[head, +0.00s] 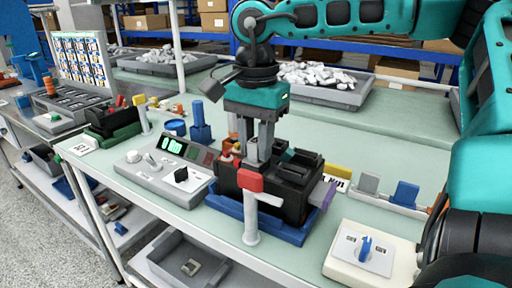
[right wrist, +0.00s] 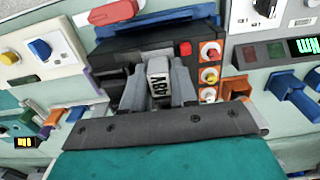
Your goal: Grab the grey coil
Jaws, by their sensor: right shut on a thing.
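My right gripper (head: 258,162) points down over a black breaker unit (head: 270,200) on a blue tray (head: 225,207). In the right wrist view, the gripper (right wrist: 158,85) is shut on a small grey block, the grey coil (right wrist: 159,72), with dark lettering that seems to read 48V upside down. The coil sits between the fingers at the black unit (right wrist: 120,52); I cannot tell whether it is seated or lifted. In the head view the fingers hide it. My left gripper is not in view.
A white post with a red top (head: 251,215) stands in front of the unit. A grey control box (head: 165,170) is left, a white box with a blue knob (head: 370,255) right. Behind are a blue stand (head: 200,130) and a grey bin (head: 335,95) of white parts.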

